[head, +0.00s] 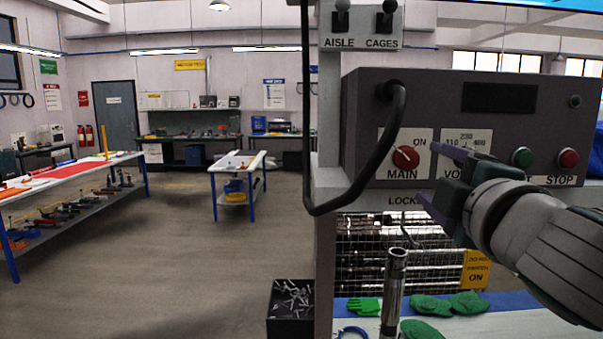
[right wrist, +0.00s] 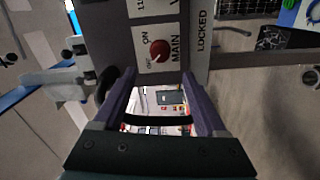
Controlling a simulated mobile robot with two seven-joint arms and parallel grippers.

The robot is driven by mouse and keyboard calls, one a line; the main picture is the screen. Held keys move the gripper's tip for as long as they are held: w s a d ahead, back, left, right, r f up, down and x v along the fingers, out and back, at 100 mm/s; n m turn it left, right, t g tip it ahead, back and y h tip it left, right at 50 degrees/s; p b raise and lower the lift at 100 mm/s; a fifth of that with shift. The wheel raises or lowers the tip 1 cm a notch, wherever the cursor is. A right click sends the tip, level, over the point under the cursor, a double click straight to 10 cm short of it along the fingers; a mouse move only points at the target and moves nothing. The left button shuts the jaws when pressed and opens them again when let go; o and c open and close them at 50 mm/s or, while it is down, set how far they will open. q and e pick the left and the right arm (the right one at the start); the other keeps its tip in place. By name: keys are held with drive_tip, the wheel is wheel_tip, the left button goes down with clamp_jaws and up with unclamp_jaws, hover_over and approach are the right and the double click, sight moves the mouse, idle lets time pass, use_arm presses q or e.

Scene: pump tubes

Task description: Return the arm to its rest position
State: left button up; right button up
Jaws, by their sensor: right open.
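My right gripper (head: 428,172) comes in from the right in the head view, in front of the grey control box (head: 430,105). Its jaws are open, with nothing seen between them, and it covers part of the voltage switch plate (head: 478,138). The red MAIN knob (head: 405,157) is just left of the fingertips, apart from them in the picture. In the right wrist view the two fingers (right wrist: 160,85) are spread, with the MAIN knob (right wrist: 159,51) beyond them. Whether a finger touches the box cannot be told. My left gripper is not in view.
A black cable (head: 392,135) loops down from the box's left side. A green button (head: 522,157) and a red STOP button (head: 568,157) are beside my right wrist. Below are a metal tube (head: 393,290), green gloves (head: 430,305) and a black bin (head: 290,325). Open floor lies left.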

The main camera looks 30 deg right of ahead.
idle(0.3)
drive_tip(key=s+a+f+m+g+y+p, duration=0.4)
drive_tip(key=s+a+g+p, duration=0.1)
drive_tip(key=s+a, duration=0.4)
drive_tip(key=s+a+f+m+g+y+p, duration=0.4)
drive_tip(key=s+a, duration=0.5)
drive_tip(key=s, duration=0.3)
drive_tip(key=g+y+p, duration=0.1)
drive_tip(key=g+p, duration=0.1)
drive_tip(key=g, duration=0.1)
drive_tip(key=shift+s, duration=0.25)
drive_tip(key=shift+d, duration=0.1)
